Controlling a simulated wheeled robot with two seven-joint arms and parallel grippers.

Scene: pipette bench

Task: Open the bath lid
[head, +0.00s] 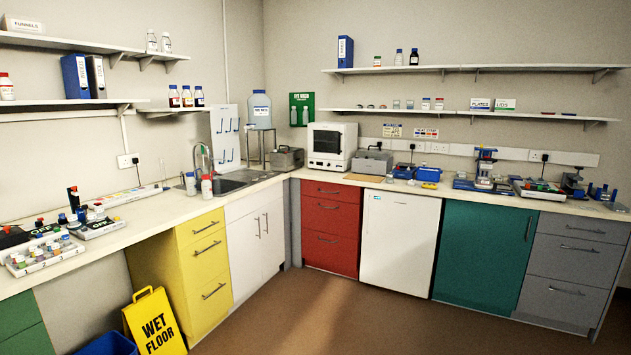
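Two grey lidded boxes stand on the bench, and I cannot tell for sure which is the bath. One grey box (287,159) is in the corner, just right of the sink. The other grey box (371,163) is right of the white oven, above the white fridge, with what looks like a handle on top. Both look closed at this distance. Neither of my grippers shows in the head view.
A white oven (331,146) stands between the boxes. Right of them are blue trays (428,174) and a blue press-like device (484,168). A yellow wet floor sign (154,322) and a blue bin (106,344) stand at the lower left. The brown floor (340,315) in the middle is clear.

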